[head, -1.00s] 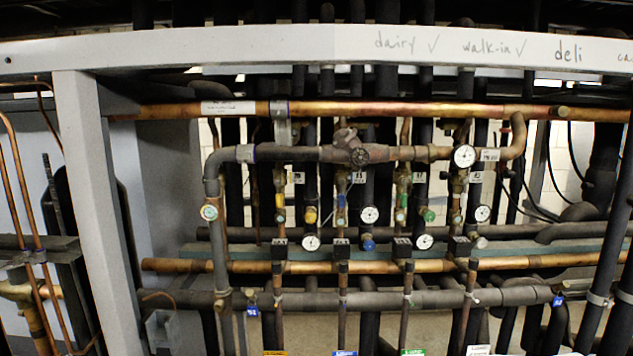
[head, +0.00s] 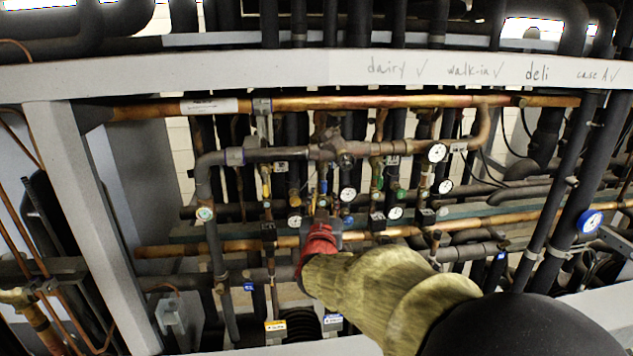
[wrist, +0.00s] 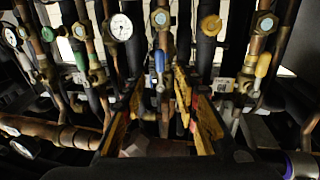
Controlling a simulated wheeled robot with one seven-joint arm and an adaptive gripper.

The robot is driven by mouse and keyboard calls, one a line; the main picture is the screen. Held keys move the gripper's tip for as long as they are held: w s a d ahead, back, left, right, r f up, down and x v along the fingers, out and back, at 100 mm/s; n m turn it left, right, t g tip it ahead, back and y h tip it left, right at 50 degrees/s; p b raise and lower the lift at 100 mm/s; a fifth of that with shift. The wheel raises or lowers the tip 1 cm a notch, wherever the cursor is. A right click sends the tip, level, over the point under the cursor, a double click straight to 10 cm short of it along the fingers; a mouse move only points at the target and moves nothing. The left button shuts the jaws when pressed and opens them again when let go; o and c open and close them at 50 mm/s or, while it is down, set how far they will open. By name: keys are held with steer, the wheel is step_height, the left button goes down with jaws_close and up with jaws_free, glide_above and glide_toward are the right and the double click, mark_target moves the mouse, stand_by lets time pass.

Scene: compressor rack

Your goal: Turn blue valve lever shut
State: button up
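The blue valve lever (head: 323,187) sits on a vertical copper pipe left of centre in the head view, just above my gripper (head: 320,215). In the wrist view the blue lever (wrist: 159,62) looks upright, in line with its pipe, under a round valve cap. My gripper (wrist: 161,84) has its yellow-and-black fingers spread on either side of that pipe. The lever appears between or just beyond the fingertips, and nothing is visibly clamped. Whether a finger touches it I cannot tell. In the head view my red gripper body hides the lower pipe.
A yellow lever (wrist: 263,65) stands to the right and a green lever (wrist: 81,62) to the left on neighbouring pipes. A pressure gauge (wrist: 121,27) sits close by. A horizontal copper pipe (head: 185,249) and a grey frame post (head: 85,215) border the workspace.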

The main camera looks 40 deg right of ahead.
mark_target(324, 187)
steer(key=p+x, duration=0.1)
steer(key=x, duration=0.6)
steer(key=shift+c, duration=0.2)
jaws_close()
stand_by(0.8)
